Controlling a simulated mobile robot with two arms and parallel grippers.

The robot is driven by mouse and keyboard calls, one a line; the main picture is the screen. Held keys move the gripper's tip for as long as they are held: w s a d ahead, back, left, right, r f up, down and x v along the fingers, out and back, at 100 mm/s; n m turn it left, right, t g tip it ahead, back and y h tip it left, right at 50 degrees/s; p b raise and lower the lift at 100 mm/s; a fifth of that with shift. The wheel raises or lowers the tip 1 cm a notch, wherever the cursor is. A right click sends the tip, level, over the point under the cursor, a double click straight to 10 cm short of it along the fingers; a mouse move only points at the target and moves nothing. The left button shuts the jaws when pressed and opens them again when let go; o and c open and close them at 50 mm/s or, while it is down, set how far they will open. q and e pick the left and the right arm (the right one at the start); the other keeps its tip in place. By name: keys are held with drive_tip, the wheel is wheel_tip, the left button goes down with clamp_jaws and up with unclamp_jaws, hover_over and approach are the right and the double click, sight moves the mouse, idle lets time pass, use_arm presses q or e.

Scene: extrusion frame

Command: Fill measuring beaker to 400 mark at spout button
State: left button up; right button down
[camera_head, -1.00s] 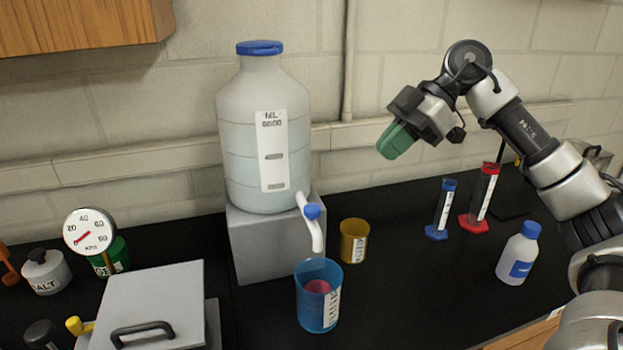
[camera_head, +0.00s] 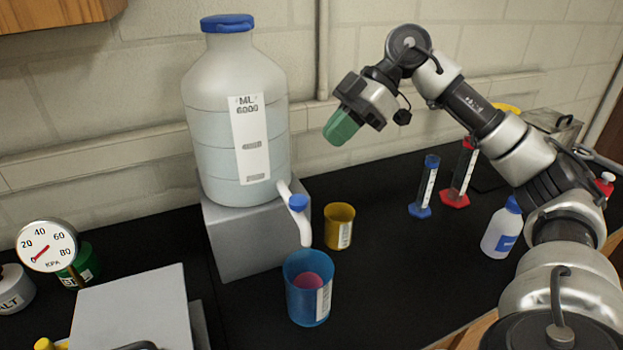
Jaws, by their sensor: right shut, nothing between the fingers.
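A blue measuring beaker (camera_head: 300,306) stands on the black bench below the white spout (camera_head: 304,225) of a large carboy (camera_head: 205,130). Something pink shows inside the beaker; its level against the marks is too small to read. The blue spout button (camera_head: 298,202) sits on top of the spout. The carboy has a blue cap and a scale strip, and rests on a grey block. My right gripper (camera_head: 341,128), with green fingers, is shut and empty in the air, right of the carboy and above and right of the button, touching nothing. My left gripper is out of view.
A yellow cup (camera_head: 338,227) stands close behind the beaker. Blue (camera_head: 425,188) and red (camera_head: 461,174) graduated cylinders and a white bottle (camera_head: 501,231) stand to the right. A gauge (camera_head: 47,244) and a grey lidded box (camera_head: 130,305) are at left. Bench right of the beaker is clear.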

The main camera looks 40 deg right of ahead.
drive_tip(key=p, duration=0.1)
hover_over(306, 198)
drive_tip(key=d, duration=0.2)
wheel_tip(306, 198, down, 4)
drive_tip(key=f, duration=0.3)
drive_tip(key=shift+w+a+f+p, duration=0.2)
drive_tip(key=shift+f+p, duration=0.05)
drive_tip(key=shift+p, duration=0.15)
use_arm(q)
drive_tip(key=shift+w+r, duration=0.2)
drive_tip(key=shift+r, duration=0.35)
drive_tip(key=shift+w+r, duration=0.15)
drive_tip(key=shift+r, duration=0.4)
use_arm(e)
drive_tip(key=shift+f, duration=0.5)
drive_tip(key=shift+f, duration=0.95)
idle(3.9)
